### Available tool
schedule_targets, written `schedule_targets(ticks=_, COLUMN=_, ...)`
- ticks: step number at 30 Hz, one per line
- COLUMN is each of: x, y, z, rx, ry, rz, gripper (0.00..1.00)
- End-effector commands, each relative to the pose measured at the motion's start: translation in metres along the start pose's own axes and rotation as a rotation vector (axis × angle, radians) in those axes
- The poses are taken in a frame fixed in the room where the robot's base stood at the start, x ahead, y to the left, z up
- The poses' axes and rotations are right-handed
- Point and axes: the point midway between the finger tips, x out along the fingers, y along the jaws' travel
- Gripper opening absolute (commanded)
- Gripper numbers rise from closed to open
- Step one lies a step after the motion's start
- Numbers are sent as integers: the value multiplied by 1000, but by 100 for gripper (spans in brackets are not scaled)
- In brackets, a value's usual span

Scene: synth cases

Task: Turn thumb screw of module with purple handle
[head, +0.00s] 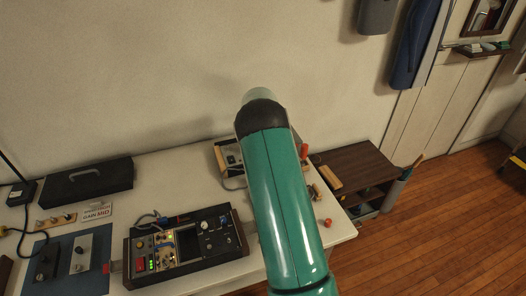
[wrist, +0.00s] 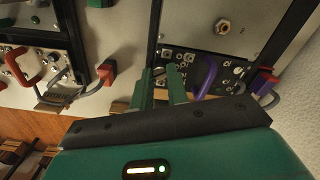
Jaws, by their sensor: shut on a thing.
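In the wrist view, the module with the purple handle (wrist: 207,75) sits in a dark-framed rack. Its faceplate has several small round fittings around the handle. My gripper (wrist: 162,76) reaches the left end of this faceplate, left of the purple handle. Its two green fingers are shut on the thumb screw, which is mostly hidden between the fingertips. In the head view, my green arm covers the middle of the bench, and the gripper and the purple handle are hidden behind it.
A red handle (wrist: 32,66) belongs to another unit at the left of the wrist view.

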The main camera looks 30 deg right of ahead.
Motion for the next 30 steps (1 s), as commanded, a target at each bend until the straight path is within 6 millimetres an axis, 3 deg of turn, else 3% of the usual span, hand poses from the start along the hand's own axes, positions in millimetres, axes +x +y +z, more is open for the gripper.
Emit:
schedule_targets(ticks=9, x=0, y=0, z=1, rx=121, ry=-1, rz=1, gripper=0)
schedule_targets(ticks=24, x=0, y=0, z=1, rx=140, ry=-2, rz=1, gripper=0)
schedule_targets(ticks=25, x=0, y=0, z=1, rx=140, ry=-2, rz=1, gripper=20)
schedule_targets(ticks=27, x=0, y=0, z=1, rx=140, ry=-2, rz=1, gripper=33)
schedule_targets(ticks=28, x=0, y=0, z=1, rx=140, ry=-2, rz=1, gripper=39)
schedule_targets(ticks=30, x=0, y=0, z=1, rx=139, ry=-1, rz=1, gripper=39)
